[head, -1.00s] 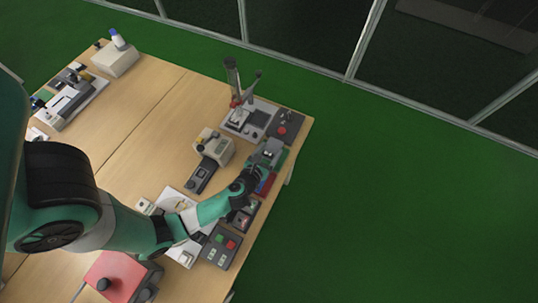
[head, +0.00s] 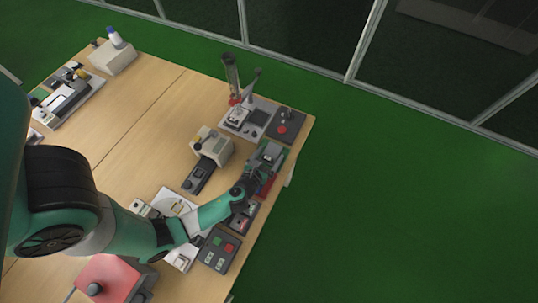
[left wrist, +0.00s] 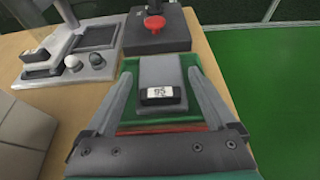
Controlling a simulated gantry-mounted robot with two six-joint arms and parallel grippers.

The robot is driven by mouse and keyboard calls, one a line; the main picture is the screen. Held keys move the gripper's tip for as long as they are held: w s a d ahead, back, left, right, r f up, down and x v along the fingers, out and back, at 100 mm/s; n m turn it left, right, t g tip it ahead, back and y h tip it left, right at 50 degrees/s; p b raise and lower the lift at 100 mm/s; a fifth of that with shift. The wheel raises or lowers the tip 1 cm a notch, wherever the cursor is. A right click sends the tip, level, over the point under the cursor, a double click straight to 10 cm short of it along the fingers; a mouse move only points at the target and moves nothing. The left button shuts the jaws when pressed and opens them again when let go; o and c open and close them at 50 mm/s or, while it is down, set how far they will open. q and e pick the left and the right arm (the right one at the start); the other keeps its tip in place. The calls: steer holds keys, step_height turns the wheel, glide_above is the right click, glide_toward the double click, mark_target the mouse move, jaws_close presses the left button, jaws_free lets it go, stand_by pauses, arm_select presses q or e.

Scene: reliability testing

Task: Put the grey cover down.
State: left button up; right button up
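The grey cover (left wrist: 161,70), a small block with a dark-framed white label, rests on a green base (left wrist: 128,66) in the left wrist view. In the head view, the grey cover (head: 270,152) shows near the table's right edge. My left gripper (left wrist: 161,76) is open, with one finger on each side of the cover. Narrow green gaps show between the fingers and the cover. In the head view my left gripper (head: 257,174) is just below the cover, and its fingertips are hard to make out. My right gripper is not in view.
A dark box with a red knob (left wrist: 155,26) stands just beyond the green base. A grey-white test stand (left wrist: 82,50) is to its left. Control boxes (head: 219,249) line the near table edge. The table's middle (head: 145,145) is clear.

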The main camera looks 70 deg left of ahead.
arm_select(q)
steer(key=shift+o, duration=0.4)
steer(key=shift+r, duration=0.3)
steer(key=shift+r+p, duration=0.6)
steer(key=shift+p, duration=0.15)
steer(key=p+v, duration=0.2)
steer(key=v, duration=0.8)
steer(key=shift+s+d+p, duration=0.2)
steer(key=shift+d+p, duration=0.2)
steer(key=shift+s+d+r, duration=0.15)
steer(key=shift+s+d, duration=0.15)
steer(key=shift+s, duration=0.15)
steer(key=shift+w, duration=0.1)
